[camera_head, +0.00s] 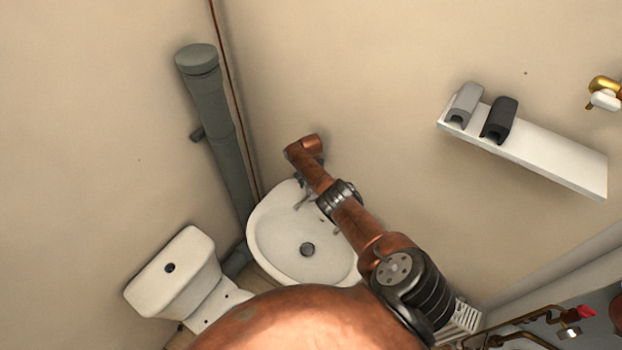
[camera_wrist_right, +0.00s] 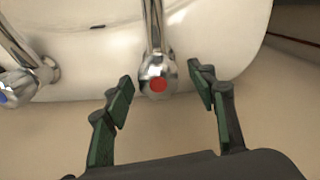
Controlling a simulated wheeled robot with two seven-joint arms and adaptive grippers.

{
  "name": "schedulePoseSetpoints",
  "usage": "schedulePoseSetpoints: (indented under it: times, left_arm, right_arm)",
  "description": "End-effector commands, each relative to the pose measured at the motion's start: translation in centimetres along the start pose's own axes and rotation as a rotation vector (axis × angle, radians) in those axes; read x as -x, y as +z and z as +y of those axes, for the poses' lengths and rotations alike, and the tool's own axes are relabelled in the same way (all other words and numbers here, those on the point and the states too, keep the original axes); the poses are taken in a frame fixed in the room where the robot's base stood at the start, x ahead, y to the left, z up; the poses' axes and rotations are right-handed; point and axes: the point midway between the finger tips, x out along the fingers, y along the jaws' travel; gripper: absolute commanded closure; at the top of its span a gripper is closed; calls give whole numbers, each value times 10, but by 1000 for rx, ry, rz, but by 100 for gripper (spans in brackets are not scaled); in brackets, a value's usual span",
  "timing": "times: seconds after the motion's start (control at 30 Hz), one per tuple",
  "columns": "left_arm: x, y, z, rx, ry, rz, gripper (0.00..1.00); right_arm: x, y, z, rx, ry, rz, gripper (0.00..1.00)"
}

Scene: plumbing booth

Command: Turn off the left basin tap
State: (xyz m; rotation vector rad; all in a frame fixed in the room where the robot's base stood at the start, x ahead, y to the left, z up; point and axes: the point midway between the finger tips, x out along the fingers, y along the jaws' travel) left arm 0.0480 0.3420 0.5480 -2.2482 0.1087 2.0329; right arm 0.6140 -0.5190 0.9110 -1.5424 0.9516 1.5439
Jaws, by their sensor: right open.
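The white basin (camera_head: 280,245) is below the middle of the head view, partly covered by my right arm. A chrome tap with a red cap (camera_wrist_right: 158,84) is in the right wrist view, at the basin's rim. My right gripper (camera_wrist_right: 163,77) is open, with one green-padded finger on each side of this tap's head. Gaps show between the head and both fingers. A second chrome tap with a blue cap (camera_wrist_right: 18,85) is at the left of the wrist view, outside the fingers. In the head view the taps are small and partly hidden by my arm. My left gripper is not in view.
A white toilet (camera_head: 175,268) stands left of the basin, with a thick grey pipe (camera_head: 222,130) behind it. A white shelf (camera_head: 540,160) with two holders is on the wall at right. Brass pipework with a red handle (camera_head: 585,312) is at lower right.

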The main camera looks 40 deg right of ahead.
Motion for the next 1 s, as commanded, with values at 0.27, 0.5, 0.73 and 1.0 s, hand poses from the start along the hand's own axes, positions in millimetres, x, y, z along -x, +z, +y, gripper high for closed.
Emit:
schedulePoseSetpoints:
  times: [0.27, 0.5, 0.73, 1.0]
  left_arm:
    - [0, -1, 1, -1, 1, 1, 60]
    - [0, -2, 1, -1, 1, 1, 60]
    - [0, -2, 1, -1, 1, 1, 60]
    - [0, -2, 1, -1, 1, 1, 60]
  right_arm:
    - [28, -1, 0, -1, -5, 3, 48]
    - [73, -1, 0, -2, -4, 4, 48]
    - [107, -1, 0, -3, -1, 2, 48]
    - [117, -1, 1, -3, 0, 1, 48]
